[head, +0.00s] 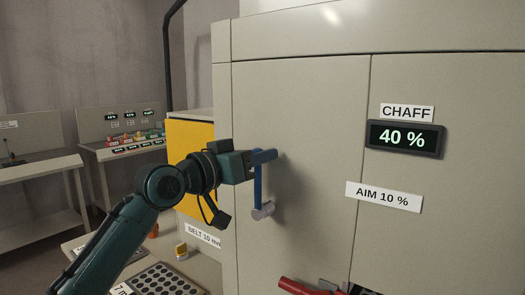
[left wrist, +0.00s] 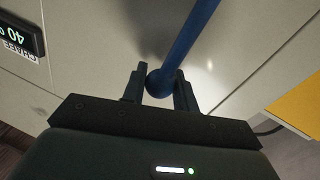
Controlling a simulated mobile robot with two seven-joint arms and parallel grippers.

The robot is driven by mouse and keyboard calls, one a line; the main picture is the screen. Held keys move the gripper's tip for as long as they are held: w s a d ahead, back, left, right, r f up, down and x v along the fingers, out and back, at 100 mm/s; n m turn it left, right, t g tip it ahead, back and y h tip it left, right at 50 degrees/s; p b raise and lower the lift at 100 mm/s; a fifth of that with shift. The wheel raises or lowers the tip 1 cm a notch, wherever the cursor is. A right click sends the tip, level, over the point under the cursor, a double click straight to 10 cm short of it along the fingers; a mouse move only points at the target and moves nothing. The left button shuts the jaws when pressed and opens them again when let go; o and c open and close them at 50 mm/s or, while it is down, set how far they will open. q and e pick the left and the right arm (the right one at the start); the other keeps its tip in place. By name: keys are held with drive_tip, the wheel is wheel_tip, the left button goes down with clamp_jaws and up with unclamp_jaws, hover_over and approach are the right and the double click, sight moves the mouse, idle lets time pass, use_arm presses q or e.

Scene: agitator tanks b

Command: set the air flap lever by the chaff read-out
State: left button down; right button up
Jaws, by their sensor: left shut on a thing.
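The chaff read-out (head: 403,139) on the cabinet front shows 40 %, under a CHAFF label (head: 407,112). A label below it reads AIM 10 % (head: 383,196). The blue air flap lever (head: 258,187) stands upright on the cabinet front, with a grey pivot (head: 262,211) at its lower end. My left gripper (head: 262,157) is shut on the top end of the lever. In the left wrist view the lever's ball end (left wrist: 159,83) sits between the two fingers (left wrist: 158,88). The read-out also shows at the left edge there (left wrist: 22,32). My right gripper is not in view.
A red handle (head: 305,287) is at the bottom of the cabinet front. A tray with round holes (head: 165,281) and a small yellow-labelled item (head: 182,251) are at lower left. Benches (head: 120,148) stand at the back left. A yellow panel (head: 190,145) is behind my left arm.

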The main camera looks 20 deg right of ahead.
use_arm(q)
drive_tip(key=c, duration=1.5)
unclamp_jaws()
drive_tip(key=o, duration=0.4)
drive_tip(key=shift+w, duration=0.1)
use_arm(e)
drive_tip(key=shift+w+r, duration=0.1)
use_arm(q)
drive_tip(key=shift+a, duration=0.15)
drive_tip(key=shift+s+a, duration=0.2)
drive_tip(key=shift+a, duration=0.1)
drive_tip(key=b+v, duration=0.2)
drive_tip(key=v, duration=1)
drive_tip(key=shift+s+a+b, duration=0.1)
drive_tip(key=shift+b, duration=0.3)
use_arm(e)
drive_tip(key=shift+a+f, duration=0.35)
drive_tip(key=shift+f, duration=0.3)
use_arm(q)
drive_tip(key=shift+f, duration=0.1)
